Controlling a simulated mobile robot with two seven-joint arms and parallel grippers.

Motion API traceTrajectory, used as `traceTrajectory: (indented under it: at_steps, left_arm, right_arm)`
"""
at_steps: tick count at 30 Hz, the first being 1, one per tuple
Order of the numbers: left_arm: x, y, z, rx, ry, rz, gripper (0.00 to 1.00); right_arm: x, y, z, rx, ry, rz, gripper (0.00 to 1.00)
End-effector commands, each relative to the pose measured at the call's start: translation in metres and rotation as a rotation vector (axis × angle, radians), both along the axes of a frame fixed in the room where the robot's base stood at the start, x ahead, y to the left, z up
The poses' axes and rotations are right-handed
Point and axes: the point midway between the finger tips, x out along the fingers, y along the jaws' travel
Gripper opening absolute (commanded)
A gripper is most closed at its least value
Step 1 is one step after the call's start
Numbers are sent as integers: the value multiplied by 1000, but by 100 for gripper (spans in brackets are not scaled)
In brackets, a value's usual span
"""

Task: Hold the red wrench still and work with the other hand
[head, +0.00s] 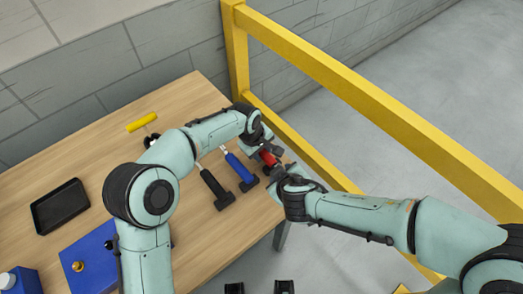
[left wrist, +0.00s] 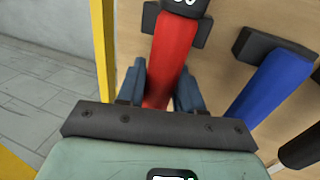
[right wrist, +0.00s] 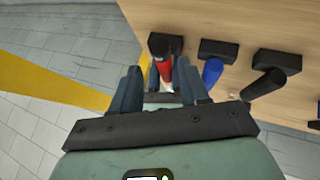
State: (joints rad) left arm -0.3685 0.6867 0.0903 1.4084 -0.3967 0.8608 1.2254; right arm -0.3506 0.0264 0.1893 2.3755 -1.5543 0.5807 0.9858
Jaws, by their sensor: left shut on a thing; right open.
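The red wrench (head: 268,157) has a red handle with a black end and is at the right end of the table. In the left wrist view its red handle (left wrist: 174,55) lies between the fingers of my left gripper (left wrist: 160,86), which is shut on it. My right gripper (right wrist: 160,84) is open, close to the wrench from the side away from the table. In the right wrist view the wrench (right wrist: 164,68) shows ahead, between and beyond its fingertips. I cannot tell whether the right fingers touch it. The wrench's far end is partly hidden.
A blue-handled tool (head: 240,168) and a black-handled tool (head: 215,187) lie beside the wrench on the wooden table (head: 100,150). A black tray (head: 60,206), a blue board (head: 90,258) and a yellow-handled tool (head: 142,122) are further left. A yellow rail (head: 350,88) runs behind and right.

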Motion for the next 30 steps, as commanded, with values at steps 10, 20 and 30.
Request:
traceTrajectory:
  at_steps: [10,20,30]
  left_arm:
    - [1,-1,2,-2,-4,0,0]
    - [1,-1,2,-3,-6,-1,0]
    - [1,-1,2,-3,-6,-2,0]
  right_arm:
    - [27,2,-33,-1,4,1,45]
    - [42,3,-50,0,1,0,45]
    - [43,3,-50,1,1,1,25]
